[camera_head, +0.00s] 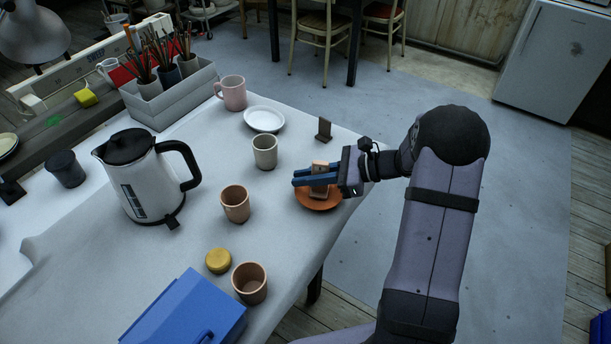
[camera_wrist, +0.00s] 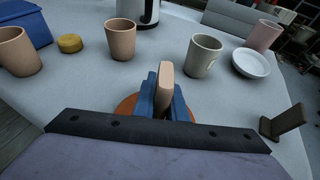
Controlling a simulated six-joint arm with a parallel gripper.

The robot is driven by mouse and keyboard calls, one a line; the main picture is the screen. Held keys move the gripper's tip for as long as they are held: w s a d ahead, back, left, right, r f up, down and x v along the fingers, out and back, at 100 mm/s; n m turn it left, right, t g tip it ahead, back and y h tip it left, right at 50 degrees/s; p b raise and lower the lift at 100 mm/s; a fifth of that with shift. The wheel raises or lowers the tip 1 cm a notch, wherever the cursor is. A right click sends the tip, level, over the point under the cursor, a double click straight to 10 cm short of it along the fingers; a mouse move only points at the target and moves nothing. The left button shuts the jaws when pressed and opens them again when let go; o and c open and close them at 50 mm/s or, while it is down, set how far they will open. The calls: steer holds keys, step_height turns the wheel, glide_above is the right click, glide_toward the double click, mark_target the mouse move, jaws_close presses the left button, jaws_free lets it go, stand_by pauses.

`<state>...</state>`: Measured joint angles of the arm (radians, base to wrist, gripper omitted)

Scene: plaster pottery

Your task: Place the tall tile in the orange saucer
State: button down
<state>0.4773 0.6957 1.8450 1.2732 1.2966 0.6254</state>
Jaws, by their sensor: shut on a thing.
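A tan tall tile (camera_head: 318,167) stands upright between the blue fingers of my gripper (camera_head: 312,181), over the orange saucer (camera_head: 323,205) at the table's right edge. In the wrist view the tile (camera_wrist: 166,72) shows its top between the fingers of my gripper (camera_wrist: 163,95), which are shut on it. Part of the orange saucer (camera_wrist: 126,108) shows below the fingers. The tile's lower part is partly hidden by the fingers, and I cannot tell whether its base touches the saucer.
Near the saucer are a brown cup (camera_head: 236,205), a grey-green cup (camera_head: 265,153), a white plate (camera_head: 264,119) and a dark upright piece on a stand (camera_head: 324,129). A kettle (camera_head: 140,185), a blue box (camera_head: 185,312), a yellow lid (camera_head: 218,261) and another brown cup (camera_head: 249,285) stand farther left and front.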

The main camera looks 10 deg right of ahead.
steer(key=shift+f, duration=0.15)
steer(key=c, duration=1.8)
jaws_free()
steer(key=shift+r, duration=0.25)
steer(key=v, duration=1.2)
steer(key=shift+b, duration=0.3)
steer(key=shift+r, duration=0.15)
